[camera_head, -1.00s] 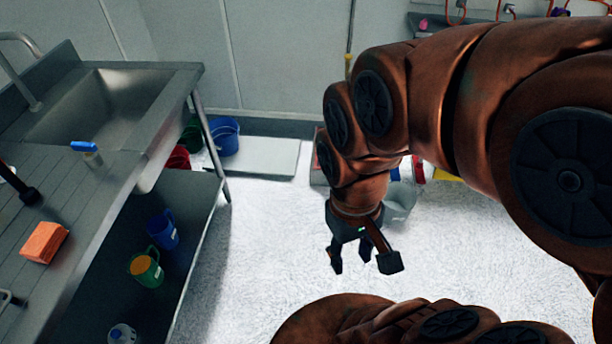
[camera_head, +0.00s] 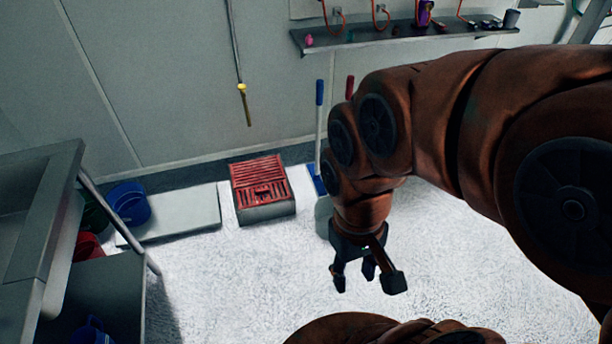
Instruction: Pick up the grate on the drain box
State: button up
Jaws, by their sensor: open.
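The drain box (camera_head: 268,212) is a low grey block on the floor against the back wall, left of my gripper. The red slatted grate (camera_head: 258,172) lies on top of it, with a small raised part near its front edge. My gripper (camera_head: 368,280) hangs open and empty over the white floor, to the right of the box and nearer to me. It is apart from the grate. My arm covers the area right of the box.
A flat pale slab (camera_head: 180,212) lies left of the box, beside a blue bucket (camera_head: 129,203). A blue-handled tool (camera_head: 318,130) stands right of the box. A steel sink table (camera_head: 35,215) is at the left. The floor (camera_head: 230,285) before the box is clear.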

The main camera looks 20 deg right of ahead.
aim_at(266, 190)
jog(key=z, duration=0.5)
jog(key=i, duration=1.6)
jog(key=u, duration=1.15)
jog(key=i, duration=0.35)
jog(key=u, duration=0.4)
